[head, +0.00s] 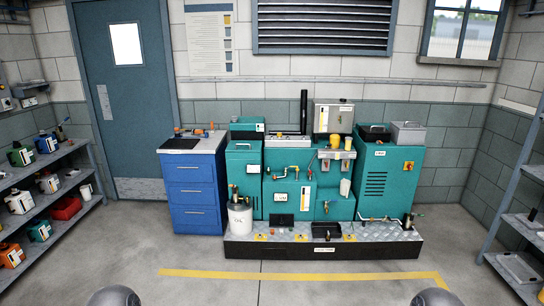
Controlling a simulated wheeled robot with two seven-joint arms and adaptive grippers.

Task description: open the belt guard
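A teal machine (300,190) stands on a dark base plinth (320,252) against the far wall. It is built of several teal boxes with pipes, valves and small labels. A teal box (243,172) with a handle-like bar near its top is at the machine's left, and a taller teal cabinet (378,200) with a dark vent grille is at its right. I cannot tell which panel is the belt guard, or whether any panel is open. Neither of my grippers is in view.
A blue drawer cabinet (195,190) stands left of the machine. A white container (240,218) sits on the plinth's left part. Loaded shelves line the left wall (55,190) and right wall (520,215). A yellow floor line (300,275) crosses clear floor in front.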

